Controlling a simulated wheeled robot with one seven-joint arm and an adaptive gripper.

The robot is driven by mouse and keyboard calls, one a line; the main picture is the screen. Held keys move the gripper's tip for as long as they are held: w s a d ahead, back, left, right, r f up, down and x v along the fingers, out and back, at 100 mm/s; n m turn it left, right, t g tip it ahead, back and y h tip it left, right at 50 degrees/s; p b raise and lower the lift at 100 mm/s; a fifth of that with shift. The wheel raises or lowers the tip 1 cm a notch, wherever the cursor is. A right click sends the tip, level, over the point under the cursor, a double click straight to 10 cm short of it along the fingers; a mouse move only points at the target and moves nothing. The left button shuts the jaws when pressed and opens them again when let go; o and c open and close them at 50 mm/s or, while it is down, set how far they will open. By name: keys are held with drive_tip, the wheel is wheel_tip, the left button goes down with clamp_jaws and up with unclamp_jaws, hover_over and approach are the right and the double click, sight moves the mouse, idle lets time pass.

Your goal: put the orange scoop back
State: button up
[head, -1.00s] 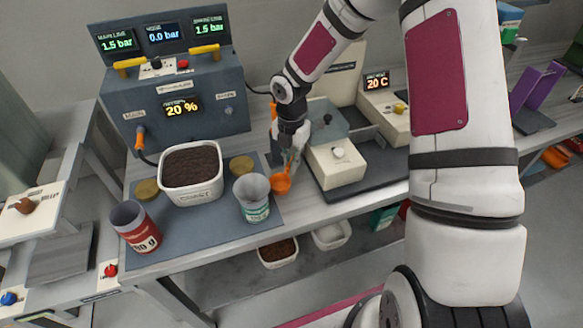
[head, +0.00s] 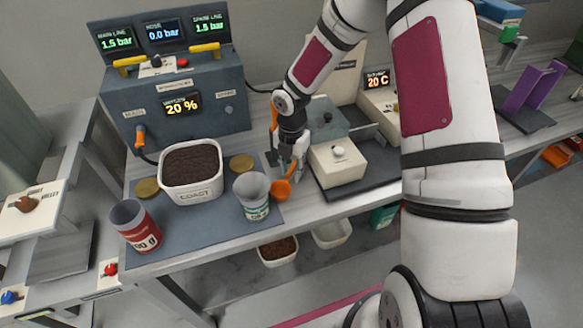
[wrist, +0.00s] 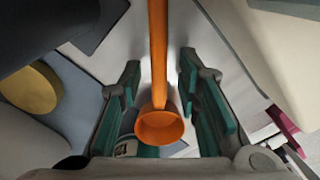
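The orange scoop (head: 283,189) is beside the right of the white and green cup (head: 255,195), near the bench's front edge. In the wrist view the scoop (wrist: 160,126) has its round bowl towards me and its long handle running away, up the picture. My gripper (head: 292,157) is over the scoop, pointing down. In the wrist view my gripper's (wrist: 160,85) green-padded fingers stand apart on both sides of the scoop, with gaps visible. What supports the scoop is hidden.
A white tub of dark grounds (head: 191,197) and a red cup (head: 136,228) stand on the blue-grey mat (head: 190,236). A cream box with a knob (head: 338,165) is close on the right. The dark control panel (head: 180,100) rises behind.

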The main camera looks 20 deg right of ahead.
sight(292, 169)
drive_tip(key=shift+r, duration=0.1)
drive_tip(key=s+d+r+m+t+h, duration=0.1)
drive_tip(key=s+r+m, duration=0.2)
drive_tip(key=r, duration=0.8)
drive_tip(key=s+r+m+h, duration=0.1)
drive_tip(key=s+r+m, duration=0.25)
drive_tip(key=r, duration=0.75)
drive_tip(key=s+r+m+t+y, duration=0.1)
drive_tip(key=s+r+m+t, duration=0.1)
drive_tip(key=s+r+m, duration=0.4)
drive_tip(key=s+a+r+m+t+y, duration=0.1)
drive_tip(key=s+r+m, duration=0.5)
drive_tip(key=s+m, duration=0.8)
drive_tip(key=shift+s+a+r+t, duration=0.25)
drive_tip(key=shift+s+t, duration=0.1)
drive_tip(key=shift+t, duration=0.15)
drive_tip(key=shift+o, duration=0.5)
drive_tip(key=shift+m, duration=0.25)
